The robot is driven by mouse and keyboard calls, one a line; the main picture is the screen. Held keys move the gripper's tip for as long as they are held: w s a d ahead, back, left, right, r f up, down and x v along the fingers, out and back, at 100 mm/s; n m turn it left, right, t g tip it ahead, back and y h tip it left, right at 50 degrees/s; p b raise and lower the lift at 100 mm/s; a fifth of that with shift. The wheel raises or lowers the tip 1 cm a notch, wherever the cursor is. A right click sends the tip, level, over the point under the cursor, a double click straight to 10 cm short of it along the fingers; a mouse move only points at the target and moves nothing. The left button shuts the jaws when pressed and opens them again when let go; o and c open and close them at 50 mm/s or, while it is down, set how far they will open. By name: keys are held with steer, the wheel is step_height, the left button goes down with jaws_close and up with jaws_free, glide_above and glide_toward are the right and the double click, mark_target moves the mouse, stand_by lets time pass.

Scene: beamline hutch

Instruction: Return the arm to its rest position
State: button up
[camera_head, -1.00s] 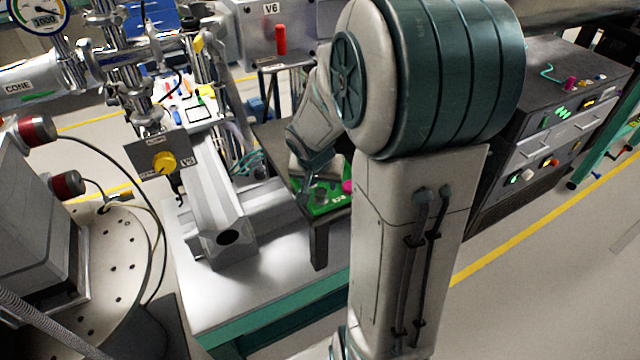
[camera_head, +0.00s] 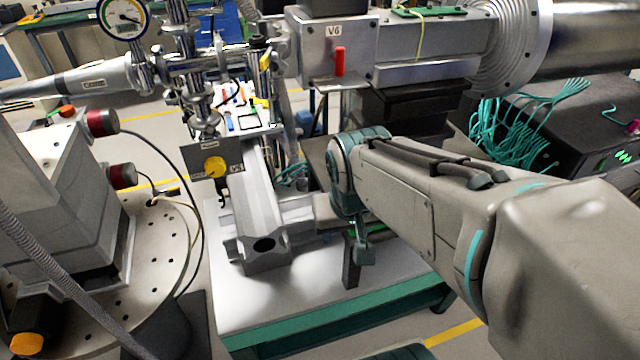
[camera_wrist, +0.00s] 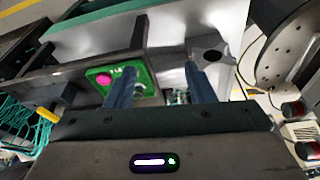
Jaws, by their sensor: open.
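My arm (camera_head: 430,190) reaches in from the right of the head view, bends at a joint and hangs down over the white bench (camera_head: 245,310). A green board (camera_wrist: 148,74) with a pink knob (camera_wrist: 103,79) lies on a dark stand, beyond and partly behind the left finger.
A beamline valve box V6 (camera_head: 335,45) with a red handle stands behind the arm. A yellow-knobbed plate (camera_head: 212,165) and a perforated round table (camera_head: 165,240) are to the left. Teal cables (camera_head: 525,115) hang at the right. Open floor shows beyond the bench.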

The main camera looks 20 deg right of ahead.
steer(key=shift+s+a+r+n+y, duration=0.15)
steer(key=shift+s+a+n, duration=0.15)
steer(key=shift+s, duration=0.2)
steer(key=shift+s+a+f+n+y, duration=0.1)
steer(key=shift+s+a+n+y, duration=0.15)
steer(key=shift+s, duration=0.2)
stand_by(0.6)
